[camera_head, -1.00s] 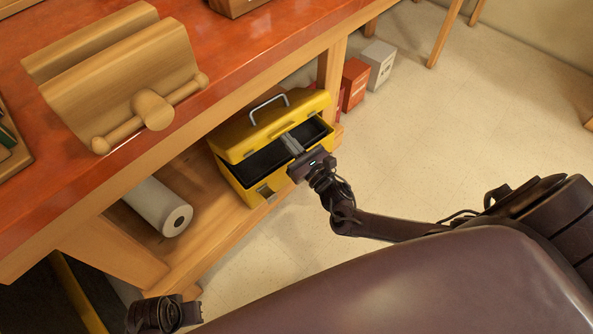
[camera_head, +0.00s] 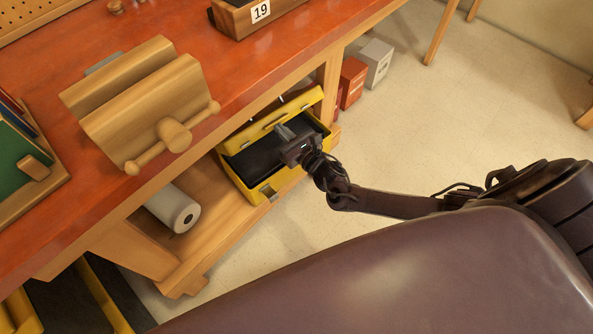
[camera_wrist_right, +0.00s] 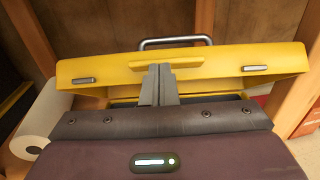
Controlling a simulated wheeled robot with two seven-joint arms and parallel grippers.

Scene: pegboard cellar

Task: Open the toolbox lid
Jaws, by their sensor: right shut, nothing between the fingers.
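The yellow toolbox (camera_head: 243,185) stands on the low wooden shelf under the red bench, its dark inside showing. Its lid (camera_head: 258,124) is tipped up and back; in the right wrist view the raised lid (camera_wrist_right: 200,62) shows two latches and a grey handle (camera_wrist_right: 175,42) behind its top edge. My right gripper (camera_head: 284,131) is shut and empty, over the open box in front of the lid. In the right wrist view its fingertips (camera_wrist_right: 160,70) overlap the lid's lower middle; I cannot tell whether they touch it. My left gripper is out of view.
The red bench top (camera_head: 235,80) overhangs the shelf (camera_head: 205,240). A wooden vise (camera_head: 140,100) sits on the bench. A white roll (camera_head: 173,208) lies left of the toolbox. Red (camera_head: 353,82) and grey (camera_head: 376,62) boxes stand beyond it. The floor to the right is clear.

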